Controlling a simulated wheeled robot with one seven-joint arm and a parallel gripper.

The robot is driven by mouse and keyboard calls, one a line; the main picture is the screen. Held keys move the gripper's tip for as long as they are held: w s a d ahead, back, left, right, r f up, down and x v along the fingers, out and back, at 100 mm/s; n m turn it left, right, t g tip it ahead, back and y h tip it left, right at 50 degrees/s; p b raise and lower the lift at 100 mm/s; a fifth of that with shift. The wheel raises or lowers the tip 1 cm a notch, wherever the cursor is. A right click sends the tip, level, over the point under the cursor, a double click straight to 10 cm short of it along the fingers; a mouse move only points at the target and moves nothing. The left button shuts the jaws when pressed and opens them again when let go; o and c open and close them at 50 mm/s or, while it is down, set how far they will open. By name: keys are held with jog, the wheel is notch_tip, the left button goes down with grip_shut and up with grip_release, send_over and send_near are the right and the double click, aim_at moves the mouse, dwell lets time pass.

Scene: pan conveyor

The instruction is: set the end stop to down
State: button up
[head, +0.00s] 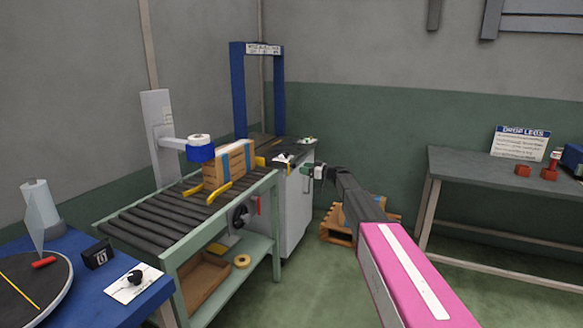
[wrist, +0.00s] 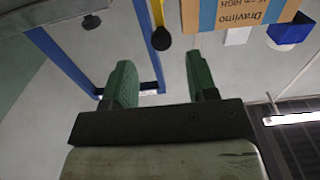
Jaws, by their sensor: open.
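A yellow upright piece (head: 260,161) stands at the far end of the roller conveyor (head: 150,225), just past the carton; it may be the end stop. In the wrist view a yellow bar with a round black knob (wrist: 161,39) shows above the gap between my fingers; I cannot tell for sure that it belongs to the stop. My gripper (head: 308,172) is beside the grey cabinet at the conveyor's far end. Its green fingers (wrist: 160,65) are apart with nothing between them, and the knob looks beyond the fingertips.
A cardboard carton (head: 230,166) with blue bands stands on the rollers beside yellow guides. A blue frame (head: 237,90) rises behind the cabinet (head: 292,210). A wooden pallet (head: 340,228) lies on the floor behind my arm. A grey table (head: 450,165) stands at right.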

aim_at(290, 166)
jog(key=x, duration=0.8)
jog(key=shift+a, duration=0.25)
jog(key=shift+f, duration=0.1)
jog(key=c, duration=0.9)
